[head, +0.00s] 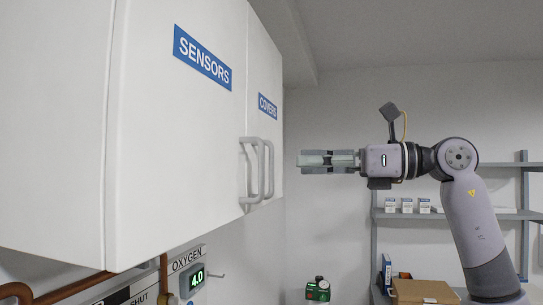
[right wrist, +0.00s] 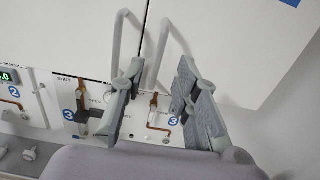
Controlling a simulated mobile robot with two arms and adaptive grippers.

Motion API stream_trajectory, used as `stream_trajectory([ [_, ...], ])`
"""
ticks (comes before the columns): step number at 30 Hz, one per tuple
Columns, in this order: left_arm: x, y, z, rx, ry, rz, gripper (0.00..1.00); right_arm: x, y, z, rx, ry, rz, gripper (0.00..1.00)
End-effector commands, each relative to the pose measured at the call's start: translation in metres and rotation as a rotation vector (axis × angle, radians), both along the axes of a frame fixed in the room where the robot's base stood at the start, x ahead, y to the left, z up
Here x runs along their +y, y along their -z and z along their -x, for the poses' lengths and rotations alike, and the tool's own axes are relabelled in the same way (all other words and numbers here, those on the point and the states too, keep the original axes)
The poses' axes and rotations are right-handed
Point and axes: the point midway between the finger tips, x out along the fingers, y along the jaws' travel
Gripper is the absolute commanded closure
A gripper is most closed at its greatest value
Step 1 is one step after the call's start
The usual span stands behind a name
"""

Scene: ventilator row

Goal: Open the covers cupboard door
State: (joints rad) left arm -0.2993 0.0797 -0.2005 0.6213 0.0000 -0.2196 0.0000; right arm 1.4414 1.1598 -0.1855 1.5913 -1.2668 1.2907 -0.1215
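The white covers cupboard door (head: 264,80) is the right of two doors in the head view and stands shut, with a blue COVERS label (head: 267,106). Its pale bar handle (head: 269,168) is beside the sensors door's handle (head: 247,176). My right gripper (head: 301,161) points left towards the handles, with a gap between them in the head view. In the right wrist view its fingers (right wrist: 160,70) are apart with nothing held. There, the covers handle (right wrist: 181,36) shows beyond the fingers and the sensors handle (right wrist: 121,35) further left. My left gripper is out of view.
The sensors door (head: 180,140) is shut on the left. Below the cupboard are an OXYGEN panel (head: 187,258) and a green display. A shelf (head: 455,214) with small boxes and a cardboard box (head: 425,291) stand behind my right arm.

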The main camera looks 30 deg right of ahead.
Motion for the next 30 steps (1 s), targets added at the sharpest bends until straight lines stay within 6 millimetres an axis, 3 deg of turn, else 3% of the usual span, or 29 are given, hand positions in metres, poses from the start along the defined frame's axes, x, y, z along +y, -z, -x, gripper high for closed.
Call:
stream_trajectory([
  [6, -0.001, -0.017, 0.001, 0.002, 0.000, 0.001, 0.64, 0.030, -0.003, -0.034, 0.000, -0.004, 0.000, 0.71],
  [12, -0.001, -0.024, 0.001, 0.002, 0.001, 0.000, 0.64, 0.046, -0.002, -0.054, 0.001, -0.002, -0.002, 0.71],
  [24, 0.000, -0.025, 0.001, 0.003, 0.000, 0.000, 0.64, 0.051, 0.000, -0.060, 0.000, 0.000, -0.001, 0.71],
  [30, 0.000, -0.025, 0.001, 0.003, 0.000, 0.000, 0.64, 0.051, 0.000, -0.060, 0.000, -0.001, -0.001, 0.83],
])
